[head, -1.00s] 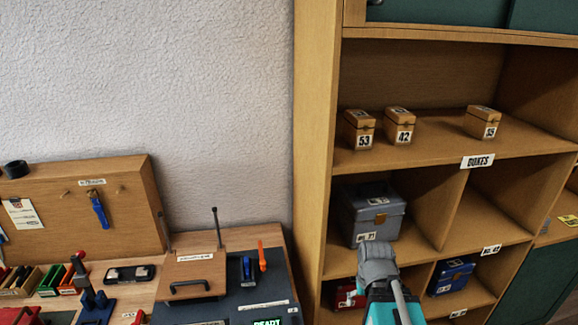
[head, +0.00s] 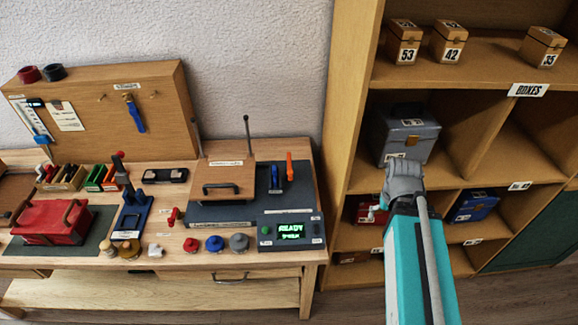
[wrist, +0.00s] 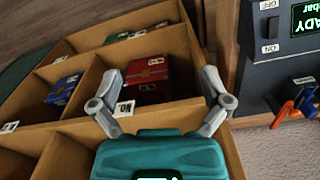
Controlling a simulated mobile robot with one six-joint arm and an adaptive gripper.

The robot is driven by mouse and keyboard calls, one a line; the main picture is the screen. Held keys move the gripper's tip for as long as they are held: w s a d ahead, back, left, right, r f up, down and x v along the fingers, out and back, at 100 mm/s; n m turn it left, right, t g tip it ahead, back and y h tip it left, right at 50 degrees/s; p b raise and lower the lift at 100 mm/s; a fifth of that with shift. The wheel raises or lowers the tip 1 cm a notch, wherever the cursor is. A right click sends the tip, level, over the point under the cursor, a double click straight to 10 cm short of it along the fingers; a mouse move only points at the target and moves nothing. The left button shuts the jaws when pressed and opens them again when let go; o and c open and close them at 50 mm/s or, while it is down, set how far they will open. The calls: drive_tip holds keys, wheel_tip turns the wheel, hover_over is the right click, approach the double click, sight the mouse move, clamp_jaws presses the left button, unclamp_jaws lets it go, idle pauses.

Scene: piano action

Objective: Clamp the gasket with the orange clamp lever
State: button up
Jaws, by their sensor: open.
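The orange clamp lever (head: 290,166) stands upright near the right end of the dark bench fixture in the head view, beside a blue lever (head: 275,178). I cannot make out the gasket in either view. In the wrist view my gripper (wrist: 161,76) has its two grey fingers spread wide, with nothing held between them. It is in front of the shelf unit, apart from the levers. In the head view my arm reaches up in front of the shelves, right of the bench; the gripper's fingers are not clear there.
A console reading READY (head: 289,230) sits at the bench's front right. A wooden plate with a black handle (head: 221,190) is left of the levers. The shelf holds a grey case (head: 405,137), a blue box (head: 474,206) and a red box (wrist: 148,76). Clear floor lies before the bench.

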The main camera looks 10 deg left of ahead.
drive_tip(key=shift+w+f, duration=0.1)
drive_tip(key=c, duration=0.4)
drive_tip(key=shift+w+a+f+h+b, duration=0.3)
drive_tip(key=shift+w+f+b, duration=0.1)
drive_tip(key=shift+b, duration=0.1)
drive_tip(key=c, duration=0.5)
drive_tip(key=shift+w+a+f+n+h+b, duration=0.4)
drive_tip(key=shift+w+a+f+b, duration=0.15)
drive_tip(key=shift+f+b, duration=0.1)
clamp_jaws()
drive_tip(key=w+a+f+n+t+h+b, duration=0.25)
drive_tip(key=w+a+b, duration=0.25)
drive_tip(key=a, duration=0.3)
drive_tip(key=w+a+f+n+t+h+b, duration=0.2)
drive_tip(key=w+a+h+b, duration=0.25)
drive_tip(key=a, duration=0.25)
drive_tip(key=s+a+r+n+t+h+b, duration=0.1)
drive_tip(key=a+t+b, duration=0.7)
drive_tip(key=a, duration=1.6)
drive_tip(key=shift+r+n+h+b, duration=0.3)
drive_tip(key=shift+n+h+b, duration=0.35)
drive_tip(key=shift+n, duration=0.4)
drive_tip(key=shift+d, duration=0.1)
